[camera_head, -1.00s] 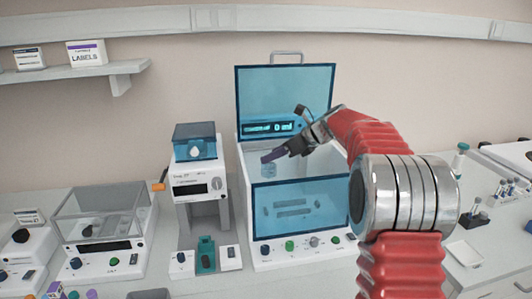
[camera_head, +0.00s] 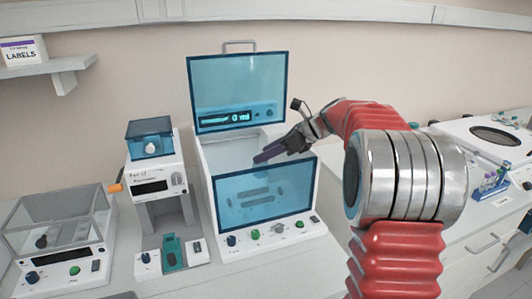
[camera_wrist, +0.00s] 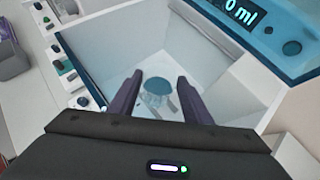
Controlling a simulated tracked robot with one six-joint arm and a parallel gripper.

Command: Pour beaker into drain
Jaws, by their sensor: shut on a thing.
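My gripper (camera_head: 268,153) is over the open-topped white dispenser box, behind its blue front panel. Its two dark purple fingers show in the wrist view, one on each side of a small clear blue-tinted beaker (camera_wrist: 156,88), and they are shut on it. The beaker is inside the white box walls; in the head view it is hidden by the gripper and front panel. A white unit with a dark oval opening (camera_head: 497,135) lies on the right counter; it may be the drain, but I cannot tell for sure.
The dispenser's blue lid (camera_head: 237,92) stands raised, with a display reading 0 ml. A white instrument (camera_head: 158,185) and a clear-covered balance (camera_head: 62,228) stand to the left. A rack of tubes (camera_head: 490,185) is at the right. My arm hides part of the counter.

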